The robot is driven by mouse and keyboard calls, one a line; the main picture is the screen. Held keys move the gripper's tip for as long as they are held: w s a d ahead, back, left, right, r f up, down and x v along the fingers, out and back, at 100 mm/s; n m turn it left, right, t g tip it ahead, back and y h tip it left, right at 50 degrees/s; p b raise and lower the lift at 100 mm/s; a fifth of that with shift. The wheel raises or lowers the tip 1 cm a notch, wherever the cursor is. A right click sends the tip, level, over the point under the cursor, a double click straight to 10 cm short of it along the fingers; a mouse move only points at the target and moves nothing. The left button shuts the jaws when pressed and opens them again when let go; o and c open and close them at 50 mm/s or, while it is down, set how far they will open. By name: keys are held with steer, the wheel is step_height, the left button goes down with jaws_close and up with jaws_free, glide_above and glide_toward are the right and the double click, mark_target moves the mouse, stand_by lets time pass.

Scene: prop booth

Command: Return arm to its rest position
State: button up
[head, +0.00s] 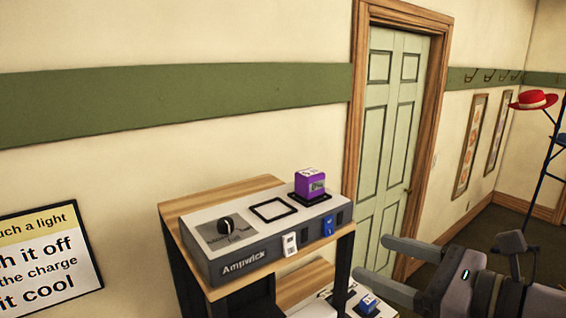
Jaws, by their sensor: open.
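My gripper (374,262) is at the lower right, its two grey fingers pointing left and spread apart with nothing between them. It appears to the right of the grey charger labelled Ampwick (258,256), which sits on a wood-topped stand. A purple block-shaped battery (310,184) with a small display stands upright in the right-hand black-framed bay of the charger. The left bay (273,210) is empty. My gripper is apart from the purple battery.
A lower shelf (303,283) holds a blue item (368,303). A pale green door (393,130) stands behind. A coat stand with a red hat (533,100) is at right.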

steer(key=s+a+f+n+g+h+b, duration=0.1)
steer(key=s+a+f+n+g+b, duration=0.2)
steer(key=f, duration=0.4)
steer(key=s+a+f+n+g+h+b, duration=0.1)
steer(key=s+a+f+n+b, duration=0.15)
steer(key=f+b, duration=0.4)
steer(key=s+a+f+n+g+h+b, duration=0.1)
steer(key=s+a+f+n+g+b, duration=0.2)
steer(key=f, duration=0.6)
steer(key=s+d+f+n+h+b, duration=0.1)
steer(key=s+f+n+h+b, duration=0.1)
steer(key=f+n+b, duration=0.4)
steer(key=s+d+f+n+t+h+b, duration=0.1)
steer(key=f+n+h+b, duration=0.3)
steer(key=f, duration=0.6)
steer(key=s+n+b, duration=0.1)
steer(key=n+b, duration=0.1)
steer(key=n, duration=0.1)
steer(key=shift+f, duration=0.15)
steer(key=shift+s, duration=0.1)
